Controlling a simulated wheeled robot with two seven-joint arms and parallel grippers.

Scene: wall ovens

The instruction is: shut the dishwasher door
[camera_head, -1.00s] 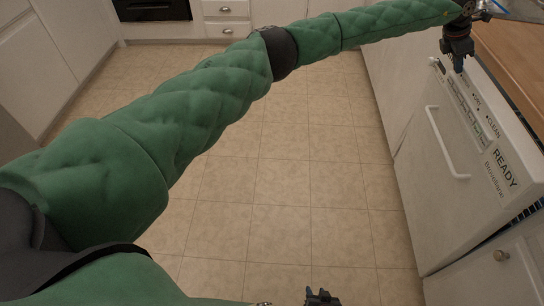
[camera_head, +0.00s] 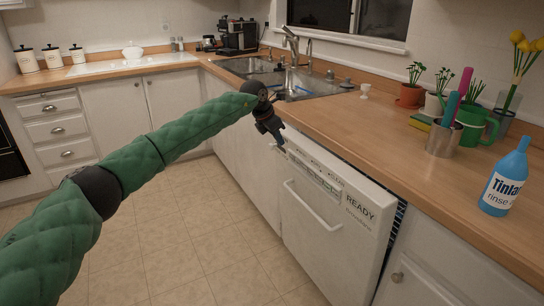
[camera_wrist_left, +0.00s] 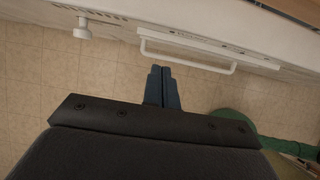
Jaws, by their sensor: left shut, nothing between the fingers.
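The white dishwasher door (camera_head: 330,225) is nearly upright under the counter at the right in the head view. A dark slotted strip shows along its right edge, so it seems slightly ajar. Its bar handle (camera_head: 312,207) and control panel marked READY face the room. My left gripper (camera_head: 281,147) is at the door's upper left corner; I cannot tell whether it touches. In the left wrist view its fingers (camera_wrist_left: 162,70) are together and empty, just below the door handle (camera_wrist_left: 187,62). My right gripper is out of view.
The wooden counter (camera_head: 400,150) above the door holds a blue rinse bottle (camera_head: 506,178), a metal cup (camera_head: 443,140), potted plants and a sink (camera_head: 290,80). White cabinets stand left of and right of the door. The tiled floor (camera_head: 190,240) is clear.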

